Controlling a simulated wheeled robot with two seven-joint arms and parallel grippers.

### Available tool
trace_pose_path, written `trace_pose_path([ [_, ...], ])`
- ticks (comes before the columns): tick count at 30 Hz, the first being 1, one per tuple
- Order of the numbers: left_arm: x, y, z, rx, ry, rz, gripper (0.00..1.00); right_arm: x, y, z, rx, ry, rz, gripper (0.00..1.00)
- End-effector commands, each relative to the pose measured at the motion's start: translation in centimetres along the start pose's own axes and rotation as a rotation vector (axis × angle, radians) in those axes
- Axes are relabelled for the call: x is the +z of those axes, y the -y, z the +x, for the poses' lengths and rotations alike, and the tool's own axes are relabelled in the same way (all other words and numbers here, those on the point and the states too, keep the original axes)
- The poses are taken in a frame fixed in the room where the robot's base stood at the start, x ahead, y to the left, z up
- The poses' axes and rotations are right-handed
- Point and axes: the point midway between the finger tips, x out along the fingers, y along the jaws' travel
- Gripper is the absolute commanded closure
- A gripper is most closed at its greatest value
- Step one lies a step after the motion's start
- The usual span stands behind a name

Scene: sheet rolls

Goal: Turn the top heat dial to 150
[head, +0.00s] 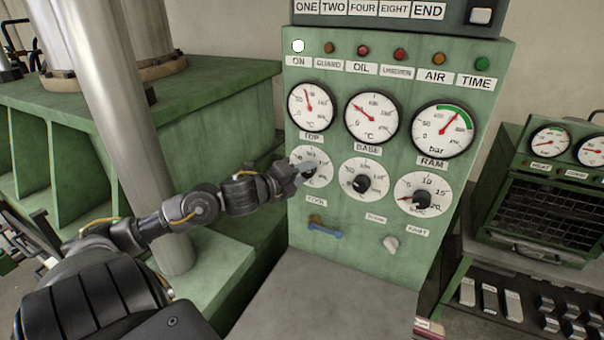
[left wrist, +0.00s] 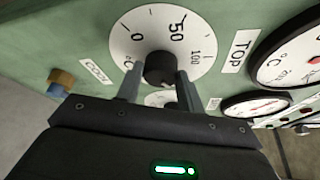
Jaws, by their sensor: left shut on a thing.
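The top heat dial (head: 310,167) is a white round scale with a dark knob, below the TOP gauge (head: 311,106) on the green panel. My left gripper (head: 302,171) is at this dial and hides part of its scale. In the left wrist view the dial (left wrist: 185,30) shows 0, 50 and 100, and its black knob (left wrist: 160,68) sits between the two fingers of my left gripper (left wrist: 159,88), which are shut on it. The knob's pointer is hard to make out. The TOP label (left wrist: 239,51) is beside the dial. My right gripper is not in view.
The BASE dial (head: 364,183) and the RAM dial (head: 422,194) are close by on the right. A blue lever (head: 324,230) and a pale switch (head: 390,243) stick out below. A grey pillar (head: 125,120) stands left, behind my arm. A grey surface (head: 325,300) below the panel is clear.

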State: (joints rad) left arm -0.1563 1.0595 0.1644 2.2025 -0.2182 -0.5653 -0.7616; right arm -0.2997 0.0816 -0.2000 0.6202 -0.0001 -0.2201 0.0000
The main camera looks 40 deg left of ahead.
Motion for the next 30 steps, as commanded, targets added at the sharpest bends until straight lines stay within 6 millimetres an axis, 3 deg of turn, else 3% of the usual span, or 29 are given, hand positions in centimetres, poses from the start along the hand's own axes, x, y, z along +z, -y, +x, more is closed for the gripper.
trace_pose_path([
  [21, -0.09, -0.09, 0.00, 0.032, -0.002, 0.070, 0.85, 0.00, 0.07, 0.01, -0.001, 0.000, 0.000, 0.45],
  [22, -0.09, -0.09, 0.00, 0.032, -0.002, 0.070, 0.61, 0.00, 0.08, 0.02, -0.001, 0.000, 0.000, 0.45],
  [27, -0.07, -0.05, 0.00, 0.031, -0.001, 0.070, 0.41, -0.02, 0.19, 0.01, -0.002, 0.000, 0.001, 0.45],
  [30, -0.05, -0.03, 0.01, 0.030, -0.001, 0.069, 0.41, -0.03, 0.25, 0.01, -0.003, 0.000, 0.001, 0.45],
])
